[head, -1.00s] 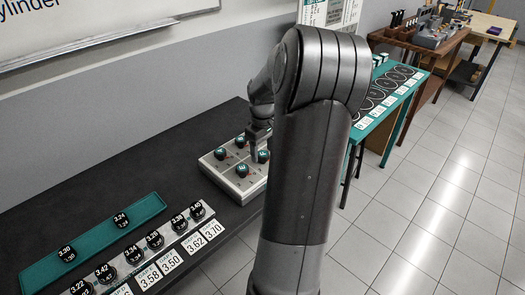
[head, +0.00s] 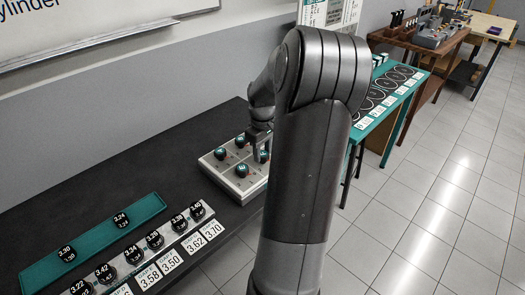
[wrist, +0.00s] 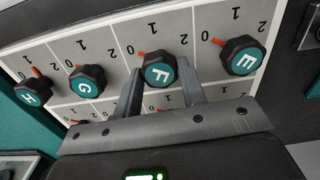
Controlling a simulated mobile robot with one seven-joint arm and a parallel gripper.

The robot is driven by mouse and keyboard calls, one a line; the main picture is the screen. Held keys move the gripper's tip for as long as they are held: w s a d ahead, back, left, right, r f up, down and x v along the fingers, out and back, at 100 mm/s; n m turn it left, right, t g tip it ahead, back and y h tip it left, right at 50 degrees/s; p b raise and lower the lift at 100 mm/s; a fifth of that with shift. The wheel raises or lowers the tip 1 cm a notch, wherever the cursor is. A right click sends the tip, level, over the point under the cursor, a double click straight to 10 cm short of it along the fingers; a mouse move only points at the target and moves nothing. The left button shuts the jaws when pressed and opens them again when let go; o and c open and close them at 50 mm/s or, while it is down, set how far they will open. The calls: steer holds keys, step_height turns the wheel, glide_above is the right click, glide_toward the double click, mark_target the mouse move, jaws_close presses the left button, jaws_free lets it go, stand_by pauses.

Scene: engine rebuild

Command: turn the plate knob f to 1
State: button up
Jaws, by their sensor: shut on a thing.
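The grey plate (head: 222,181) with several black, teal-capped knobs lies on the dark bench, in the middle of the head view. In the wrist view, knob F (wrist: 160,71) sits between the fingertips of my gripper (wrist: 160,80), which is shut on it. Its red pointer (wrist: 142,54) is turned toward the 0 mark, with 1 and 2 printed further round. In the head view my gripper (head: 259,155) is down at the plate's right side, and my arm hides part of the plate.
A teal tray (head: 95,240) and a row of black discs stand at the front left of the bench.

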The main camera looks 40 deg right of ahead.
mark_target(263, 153)
steer(key=shift+m, duration=0.3)
steer(key=m, duration=1.1)
steer(key=shift+d, duration=0.1)
stand_by(0.5)
steer(key=o, duration=1)
step_height(263, 153, up, 11)
steer(key=shift+f, duration=0.1)
